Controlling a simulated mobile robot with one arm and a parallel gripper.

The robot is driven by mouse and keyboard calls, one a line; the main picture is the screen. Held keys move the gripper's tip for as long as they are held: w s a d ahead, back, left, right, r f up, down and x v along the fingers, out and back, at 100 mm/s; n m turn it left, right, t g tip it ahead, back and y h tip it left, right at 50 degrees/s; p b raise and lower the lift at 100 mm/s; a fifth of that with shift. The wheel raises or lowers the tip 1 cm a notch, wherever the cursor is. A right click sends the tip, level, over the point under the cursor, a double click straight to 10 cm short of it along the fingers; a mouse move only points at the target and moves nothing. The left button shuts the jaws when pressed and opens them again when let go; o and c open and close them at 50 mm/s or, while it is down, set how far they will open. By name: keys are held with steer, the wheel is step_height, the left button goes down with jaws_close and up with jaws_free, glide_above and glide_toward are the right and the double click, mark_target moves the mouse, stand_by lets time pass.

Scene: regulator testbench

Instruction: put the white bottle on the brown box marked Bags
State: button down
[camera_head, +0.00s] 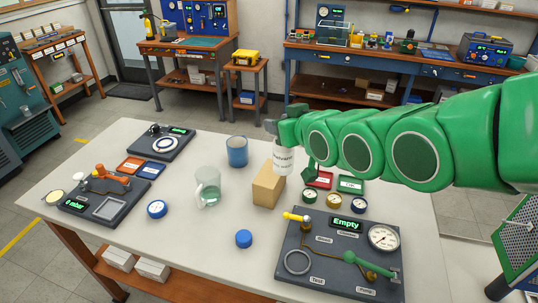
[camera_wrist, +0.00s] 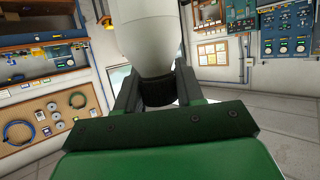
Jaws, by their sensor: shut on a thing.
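The white bottle (camera_head: 283,159) hangs below my gripper (camera_head: 284,132), its printed label facing the camera. In the wrist view the white bottle (camera_wrist: 150,35) has its dark cap between the two fingers of my gripper (camera_wrist: 158,92), which is shut on it. The brown box (camera_head: 267,189) stands on the white table. The bottle's lower end overlaps the back right part of the box top in the head view. I cannot tell whether it touches the box. No Bags marking is readable on the box.
A glass mug (camera_head: 208,187) and a blue cup (camera_head: 237,151) stand left of the box. A dark panel reading Empty (camera_head: 335,262) lies front right. Small gauges (camera_head: 308,196) and red and green trays (camera_head: 350,184) are right of the box.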

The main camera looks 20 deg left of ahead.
steer(key=w+a+f, duration=0.3)
steer(key=w+f, duration=0.2)
steer(key=f, duration=0.1)
steer(key=w+a+f, duration=0.3)
steer(key=w+f, duration=0.3)
steer(key=shift+w+a+f, duration=0.25)
steer(key=shift+w+f, duration=0.05)
stand_by(0.6)
steer(key=shift+f, duration=0.1)
steer(key=c, duration=0.7)
jaws_free()
steer(key=shift+v, duration=6)
